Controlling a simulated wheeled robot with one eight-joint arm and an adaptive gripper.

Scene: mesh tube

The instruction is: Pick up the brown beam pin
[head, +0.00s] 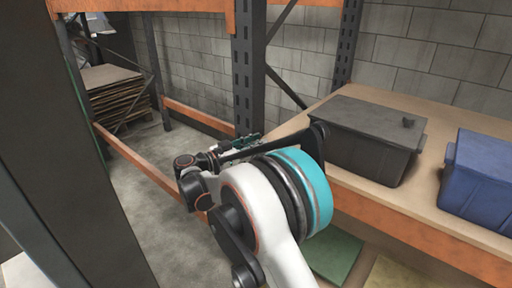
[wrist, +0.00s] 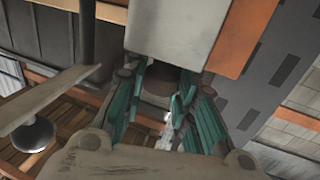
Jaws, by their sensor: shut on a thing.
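The brown beam pin (wrist: 157,88) shows in the wrist view as a small dark brown piece between the fingers; much of it is hidden by the fingers and shadow. My gripper (wrist: 160,100), with green-lined fingers, is shut on it. In the head view my gripper (head: 232,148) is beside the dark rack upright, partly hidden behind my wrist. The pin cannot be made out in that view.
A slotted dark rack upright (head: 248,75) stands just behind my gripper. A wooden shelf (head: 420,200) with an orange front beam holds a dark lidded bin (head: 360,145) and a blue bin (head: 488,180). Stacked flat sheets (head: 115,97) lie at back left.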

